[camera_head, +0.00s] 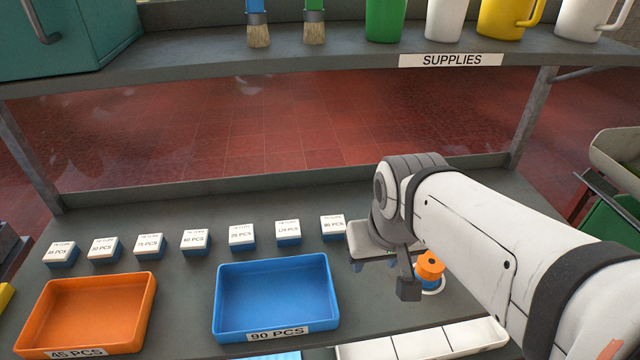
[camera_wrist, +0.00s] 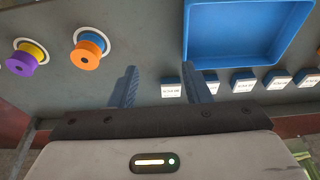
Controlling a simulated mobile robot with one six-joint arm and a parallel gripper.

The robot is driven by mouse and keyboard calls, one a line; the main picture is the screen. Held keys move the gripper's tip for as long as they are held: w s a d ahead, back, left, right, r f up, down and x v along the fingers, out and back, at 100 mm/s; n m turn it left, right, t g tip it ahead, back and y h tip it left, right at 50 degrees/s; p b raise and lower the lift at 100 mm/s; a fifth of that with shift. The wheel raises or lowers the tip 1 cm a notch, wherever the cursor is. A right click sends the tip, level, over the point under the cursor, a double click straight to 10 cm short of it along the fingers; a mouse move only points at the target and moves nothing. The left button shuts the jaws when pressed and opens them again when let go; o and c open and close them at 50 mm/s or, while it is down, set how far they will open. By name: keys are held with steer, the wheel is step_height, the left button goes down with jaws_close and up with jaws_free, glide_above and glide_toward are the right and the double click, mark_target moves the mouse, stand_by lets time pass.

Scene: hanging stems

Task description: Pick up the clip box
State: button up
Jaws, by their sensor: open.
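Several small clip boxes with white tops and blue sides stand in a row on the grey lower shelf. The rightmost clip box (camera_head: 333,228) is just left of my gripper (camera_head: 375,265) in the head view. In the wrist view the clip box (camera_wrist: 171,88) at the left end of the row shows between the two blue fingers of my gripper (camera_wrist: 160,70), closer to the right finger. The gripper is open with nothing held. I cannot tell its height above the box. The small print on the box tops is hard to read.
A blue tray (camera_head: 220,295) labelled 90 PCS and an orange tray (camera_head: 150,300) labelled 45 PCS stand in front of the row. An orange spool (camera_head: 430,266) is beside my gripper; a purple-and-yellow spool (camera_wrist: 20,64) shows too. The SUPPLIES shelf (camera_head: 350,58) with brushes and mugs hangs above.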

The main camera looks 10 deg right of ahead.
steer(key=o, duration=0.5)
steer(key=shift+g, duration=0.3)
steer(key=w, duration=0.2)
steer(key=w+a, duration=0.1)
steer(key=w, duration=0.1)
steer(key=shift+w+a, duration=0.2)
steer(key=shift+w, duration=0.1)
steer(key=shift+c, duration=0.2)
steer(key=o, duration=0.3)
steer(key=shift+g, duration=0.5)
steer(key=w, duration=0.2)
steer(key=w+f, duration=0.1)
steer(key=w, duration=0.5)
steer(key=shift+f, duration=0.3)
steer(key=shift+o, duration=0.2)
steer(key=g, duration=0.2)
glide_above(333, 223)
step_height(333, 223, down, 9)
steer(key=shift+s+d+b, duration=0.1)
steer(key=shift+b, duration=0.3)
steer(key=shift+w+f, duration=0.2)
steer(key=shift+f, duration=0.45)
steer(key=shift+s+f+p, duration=0.1)
steer(key=shift+f+p, duration=0.7)
steer(key=shift+f, duration=2.65)
